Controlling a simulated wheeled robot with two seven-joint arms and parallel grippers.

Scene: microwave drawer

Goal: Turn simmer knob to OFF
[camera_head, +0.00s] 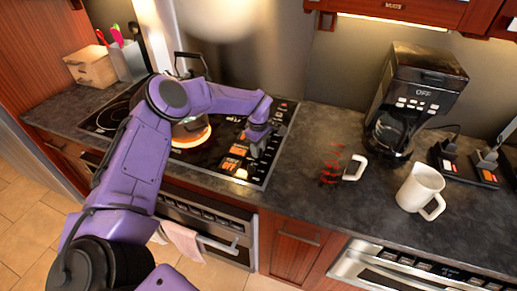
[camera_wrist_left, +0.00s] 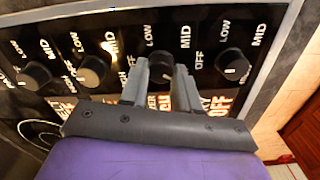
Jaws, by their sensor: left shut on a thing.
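A row of round black knobs shows on the stove's control panel (camera_wrist_left: 205,45), each with OFF, LOW and MID labels. My left gripper (camera_wrist_left: 160,70) is shut on one black knob (camera_wrist_left: 159,62), with one finger on each side of it. The name label under this knob is partly covered by the fingers, so I cannot tell for sure that it is the simmer knob. Its pointer direction is unclear. In the head view my left gripper (camera_head: 260,140) is at the right side of the black cooktop (camera_head: 222,172), and hides the held knob. My right gripper is not in view.
Neighbouring knobs (camera_wrist_left: 92,70) (camera_wrist_left: 234,66) stand close on both sides.

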